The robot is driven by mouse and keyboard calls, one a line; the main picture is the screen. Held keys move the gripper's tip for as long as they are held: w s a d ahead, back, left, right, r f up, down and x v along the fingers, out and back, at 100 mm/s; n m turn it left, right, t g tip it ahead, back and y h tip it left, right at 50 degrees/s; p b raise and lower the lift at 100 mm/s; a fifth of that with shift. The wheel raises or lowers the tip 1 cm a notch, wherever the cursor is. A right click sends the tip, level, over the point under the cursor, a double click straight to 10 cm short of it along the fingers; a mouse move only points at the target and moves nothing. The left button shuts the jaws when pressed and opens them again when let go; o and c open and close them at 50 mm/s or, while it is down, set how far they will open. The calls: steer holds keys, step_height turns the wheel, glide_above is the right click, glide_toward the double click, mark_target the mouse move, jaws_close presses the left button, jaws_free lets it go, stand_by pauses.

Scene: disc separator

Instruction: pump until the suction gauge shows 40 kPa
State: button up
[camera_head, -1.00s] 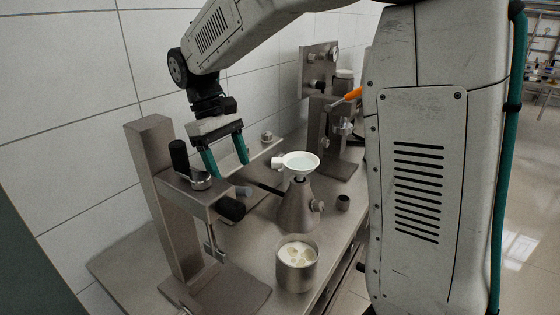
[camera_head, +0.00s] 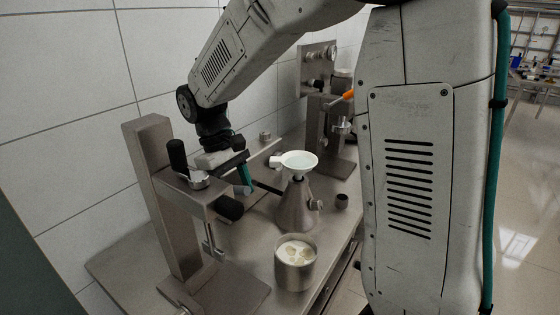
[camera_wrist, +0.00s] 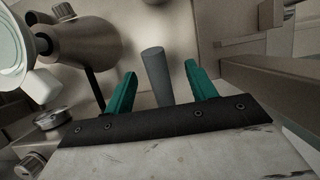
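My gripper (camera_head: 245,178) is low behind the steel stand, its teal fingers partly hidden there. In the wrist view my gripper (camera_wrist: 161,92) is open, with a finger on each side of a grey cylindrical handle (camera_wrist: 156,72) and gaps visible on both sides. The same handle (camera_head: 243,190) shows small in the head view. A metal flask (camera_head: 296,208) with a white funnel (camera_head: 299,161) stands to the right; the flask (camera_wrist: 88,45) is at left in the wrist view. No gauge reading is legible.
The steel stand (camera_head: 160,200) with black knobs is close at left. A cup of pale discs (camera_head: 295,265) stands in front of the flask. A second steel apparatus (camera_head: 325,130) with an orange-handled lever is behind. The white tiled wall is close behind my gripper.

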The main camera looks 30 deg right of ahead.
jaws_close()
steer(key=shift+f+t+y, duration=0.75)
steer(key=shift+f+t, duration=0.8)
steer(key=shift+t, duration=0.25)
steer(key=shift+f+t+y, duration=0.75)
steer(key=shift+f+t, duration=0.75)
steer(key=shift+t, duration=0.3)
